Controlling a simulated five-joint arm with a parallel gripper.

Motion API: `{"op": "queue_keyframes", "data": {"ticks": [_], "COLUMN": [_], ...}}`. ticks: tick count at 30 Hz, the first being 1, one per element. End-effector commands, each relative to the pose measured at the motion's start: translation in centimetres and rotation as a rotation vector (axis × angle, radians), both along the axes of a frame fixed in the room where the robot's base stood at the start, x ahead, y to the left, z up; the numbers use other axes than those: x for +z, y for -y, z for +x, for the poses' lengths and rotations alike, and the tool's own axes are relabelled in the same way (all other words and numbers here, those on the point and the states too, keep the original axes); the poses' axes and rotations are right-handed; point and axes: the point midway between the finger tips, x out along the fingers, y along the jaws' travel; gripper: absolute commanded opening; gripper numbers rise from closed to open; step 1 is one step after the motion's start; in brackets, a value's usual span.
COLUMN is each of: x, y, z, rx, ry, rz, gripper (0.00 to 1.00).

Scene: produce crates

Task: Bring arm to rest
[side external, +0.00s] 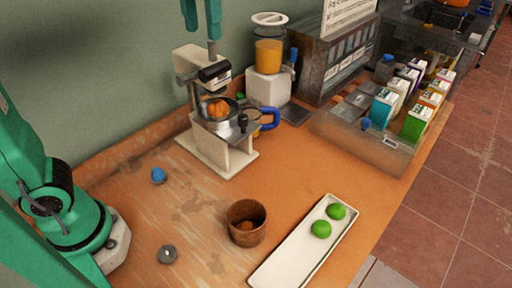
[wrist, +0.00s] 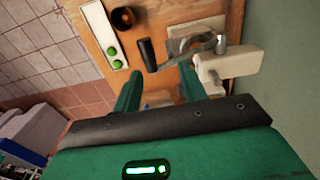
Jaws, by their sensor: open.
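My gripper (side external: 202,28) hangs at the top of the side external view, in the air above the cream press machine (side external: 225,155). Its two green fingers are apart and nothing is between them. In the wrist view the gripper (wrist: 160,72) also shows spread fingers, with the counter and part of the machine (wrist: 228,64) beyond. An orange fruit (side external: 217,109) sits in the metal bowl of the machine. Most of my forearm and wrist is outside the side external view.
A white tray (side external: 279,268) with two green limes (side external: 321,229) and a brown cup (side external: 246,231) stand at the front. A juice blender (side external: 268,55) stands behind. A clear bin (side external: 375,152) of cartons is at right. The counter's left middle is mostly clear.

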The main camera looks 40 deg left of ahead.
Motion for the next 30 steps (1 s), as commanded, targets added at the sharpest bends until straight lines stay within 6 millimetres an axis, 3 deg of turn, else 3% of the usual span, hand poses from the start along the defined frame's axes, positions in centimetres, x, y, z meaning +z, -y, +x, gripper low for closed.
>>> {"op": "queue_keyframes", "data": {"ticks": [19, 30], "x": [0.1, -3.5], "y": [-0.4, -3.8], "z": [-0.3, -2.2], "rx": [-0.001, 0.003], "ry": [0.015, 0.137], "rz": [-0.005, -0.031], "gripper": [0.42, 0.42]}}
